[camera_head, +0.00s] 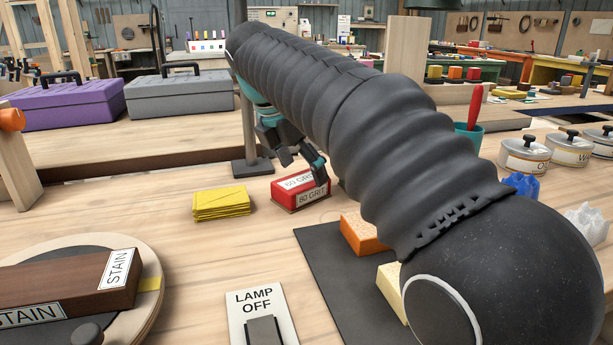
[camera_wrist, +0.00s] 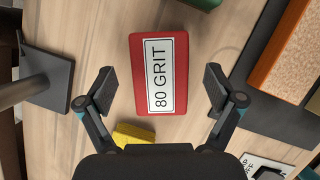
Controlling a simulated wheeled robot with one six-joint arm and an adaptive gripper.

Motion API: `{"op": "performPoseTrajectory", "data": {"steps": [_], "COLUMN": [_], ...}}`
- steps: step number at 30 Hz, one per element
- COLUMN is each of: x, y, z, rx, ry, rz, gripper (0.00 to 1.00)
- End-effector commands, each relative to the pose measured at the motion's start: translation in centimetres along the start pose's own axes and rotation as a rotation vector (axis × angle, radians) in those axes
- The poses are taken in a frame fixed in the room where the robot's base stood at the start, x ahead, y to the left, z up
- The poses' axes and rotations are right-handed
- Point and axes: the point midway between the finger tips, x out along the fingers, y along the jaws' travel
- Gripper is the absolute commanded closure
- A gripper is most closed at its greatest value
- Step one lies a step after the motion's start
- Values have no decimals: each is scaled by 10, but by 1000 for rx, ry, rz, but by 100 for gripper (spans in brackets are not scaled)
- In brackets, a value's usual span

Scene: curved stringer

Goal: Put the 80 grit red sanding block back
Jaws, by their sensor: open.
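The red sanding block (camera_head: 300,190) with a white "80 GRIT" label lies on the wooden bench, just left of a dark mat (camera_head: 330,262). In the wrist view the red block (camera_wrist: 140,72) lies between and ahead of my open fingers, its label facing the camera. My gripper (camera_head: 300,162) hangs over the block, pointing down, with one finger overlapping the block in the head view. In the wrist view the fingers of my gripper (camera_wrist: 157,92) are spread wide on both sides, and nothing is held. An orange block (camera_head: 362,234) and a pale yellow block (camera_head: 391,290) sit on the mat, partly hidden by my arm.
Yellow sanding sheets (camera_head: 221,204) lie left of the red block. A lamp stand base (camera_head: 253,167) is behind it. A "LAMP OFF" switch (camera_head: 262,318) and a round turntable (camera_head: 150,262) bearing a "STAIN" board are in front. Blue crumpled cloth (camera_head: 522,185) and tins stand right.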

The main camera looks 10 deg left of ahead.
Motion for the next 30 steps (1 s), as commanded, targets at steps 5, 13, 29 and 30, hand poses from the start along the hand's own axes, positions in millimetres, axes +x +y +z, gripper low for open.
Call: {"op": "performPoseTrajectory", "data": {"steps": [5,13,29,30], "x": [-41,-76,-82,-82], "y": [1,1,0,0], "z": [1,0,-1,-1], "rx": [-1,-1,-1,-2], "ry": [0,-1,0,0], "rz": [3,1,0,1], "gripper": [8,8,8,8]}}
